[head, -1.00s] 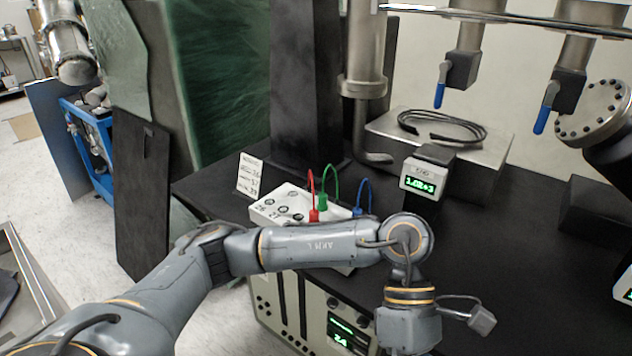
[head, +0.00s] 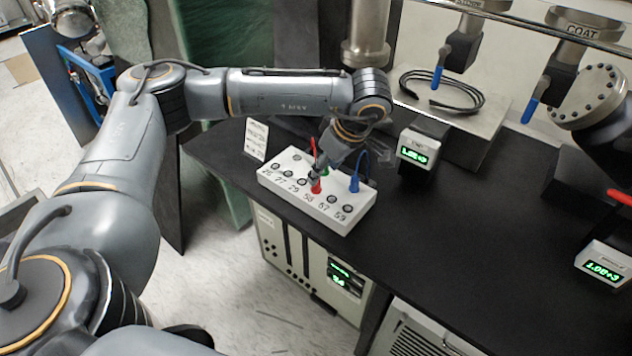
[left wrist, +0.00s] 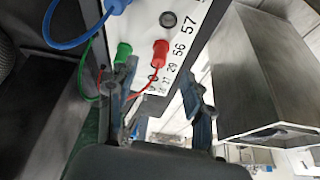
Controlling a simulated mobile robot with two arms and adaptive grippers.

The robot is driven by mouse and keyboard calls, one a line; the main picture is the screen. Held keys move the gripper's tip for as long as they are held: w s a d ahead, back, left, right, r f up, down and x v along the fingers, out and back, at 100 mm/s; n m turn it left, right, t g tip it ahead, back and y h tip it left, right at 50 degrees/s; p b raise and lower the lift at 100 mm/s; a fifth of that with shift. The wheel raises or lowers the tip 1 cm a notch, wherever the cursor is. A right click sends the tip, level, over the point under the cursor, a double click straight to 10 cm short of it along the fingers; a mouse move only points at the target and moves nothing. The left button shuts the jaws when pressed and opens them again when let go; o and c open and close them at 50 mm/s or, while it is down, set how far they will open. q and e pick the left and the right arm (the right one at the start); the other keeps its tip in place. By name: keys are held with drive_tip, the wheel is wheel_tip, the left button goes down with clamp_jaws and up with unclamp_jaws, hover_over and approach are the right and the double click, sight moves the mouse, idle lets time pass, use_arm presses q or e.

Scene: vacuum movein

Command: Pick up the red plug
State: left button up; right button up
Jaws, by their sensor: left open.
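The red plug (head: 316,187) stands in the top of a white socket box (head: 345,222), by the number 56. It also shows in the left wrist view (left wrist: 160,53) with its red lead. The green plug (left wrist: 123,53) stands beside it, mostly hidden by my gripper in the head view. The blue plug (head: 354,184) is further right. My left gripper (head: 320,172) points down at the red plug from just above. In the left wrist view its open fingers (left wrist: 155,98) are empty, with the red plug between and just beyond them. My right gripper is not in view.
The box sits near the front edge of a black bench (head: 480,230). A small display (head: 418,148) stands to the right, and a coiled black cable (head: 440,92) lies on a metal block behind. A white card (head: 256,139) stands left of the box.

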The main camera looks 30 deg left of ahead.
sight(316, 186)
use_arm(q)
drive_tip(key=p+x, duration=0.1)
drive_tip(key=x, duration=0.4)
drive_tip(key=shift+a+f+p, duration=0.15)
drive_tip(key=shift+a+p, duration=0.15)
drive_tip(key=shift+p, duration=0.1)
drive_tip(key=shift+w+a+f, duration=0.1)
drive_tip(key=shift+f, duration=0.25)
drive_tip(key=shift+c, duration=0.4)
clamp_jaws()
